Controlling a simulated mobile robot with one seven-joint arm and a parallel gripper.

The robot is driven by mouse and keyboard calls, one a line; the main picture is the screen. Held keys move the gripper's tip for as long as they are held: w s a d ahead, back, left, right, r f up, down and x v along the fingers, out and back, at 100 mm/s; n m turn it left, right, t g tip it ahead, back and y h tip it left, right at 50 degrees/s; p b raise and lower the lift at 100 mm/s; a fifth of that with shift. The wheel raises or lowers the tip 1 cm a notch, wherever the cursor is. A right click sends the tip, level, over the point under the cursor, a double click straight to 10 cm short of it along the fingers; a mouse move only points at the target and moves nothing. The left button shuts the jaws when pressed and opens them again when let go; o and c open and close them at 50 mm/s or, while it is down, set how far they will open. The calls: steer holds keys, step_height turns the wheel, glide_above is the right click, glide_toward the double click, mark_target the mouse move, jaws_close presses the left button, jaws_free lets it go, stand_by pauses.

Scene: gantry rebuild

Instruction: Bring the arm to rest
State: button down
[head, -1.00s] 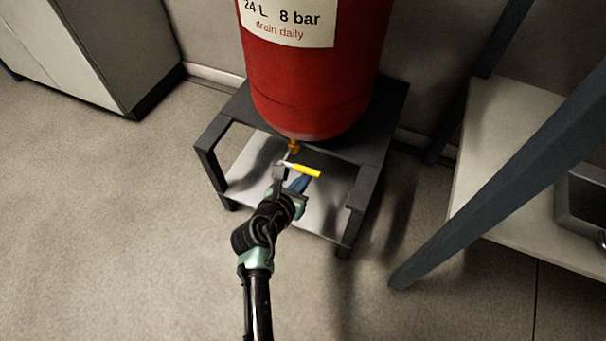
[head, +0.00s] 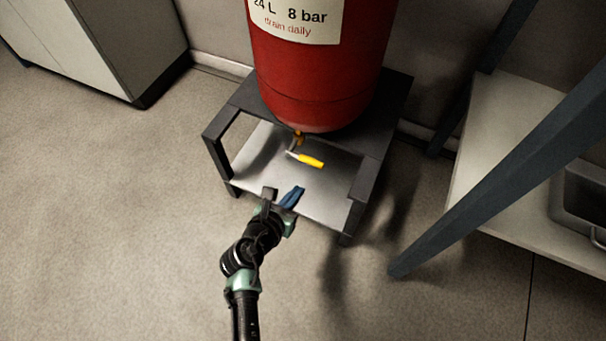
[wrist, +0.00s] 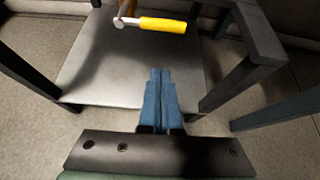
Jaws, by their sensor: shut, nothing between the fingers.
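My gripper (head: 293,196) has blue fingers and is in front of the dark stand, clear of the valve. In the wrist view its fingers (wrist: 160,88) are together with nothing between them. The drain valve's yellow lever (head: 312,162) sticks out to the right under the red tank (head: 315,70). The lever also shows at the top of the wrist view (wrist: 163,25), beyond the fingertips and apart from them. My arm reaches up from the bottom of the head view.
The tank stands on a dark frame (head: 222,160) with a pale lower plate (head: 262,183). A slanted dark beam (head: 480,200) and a pale bench (head: 490,130) are at the right. A grey cabinet (head: 100,40) is at the upper left. The floor at left is open.

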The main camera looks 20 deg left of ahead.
steer(key=shift+p+v, duration=0.6)
steer(key=shift+v, duration=1.1)
